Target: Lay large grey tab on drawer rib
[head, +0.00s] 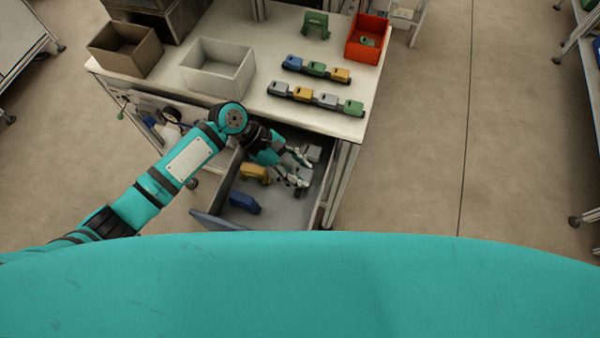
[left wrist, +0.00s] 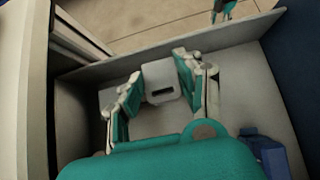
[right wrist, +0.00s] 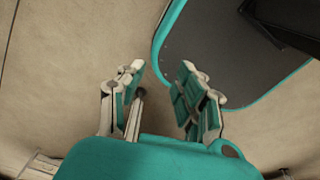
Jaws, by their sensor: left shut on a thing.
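My left gripper (head: 298,168) is inside the open drawer (head: 225,216). It is shut on the large grey tab, a light grey block with a dark slot. The large grey tab (left wrist: 161,82) shows between the fingers (left wrist: 157,84) in the left wrist view. In the head view the fingers and arm partly hide it. The drawer rib cannot be made out clearly. My right gripper (right wrist: 161,92) is open and empty above the floor in the right wrist view and does not show in the head view.
A yellow tab (head: 255,173) and a blue tab (head: 244,203) lie in the drawer. The bench (head: 262,118) above carries a white bin (head: 215,78), a brown bin (head: 122,54), a red bin (head: 366,42) and two rows of coloured tabs.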

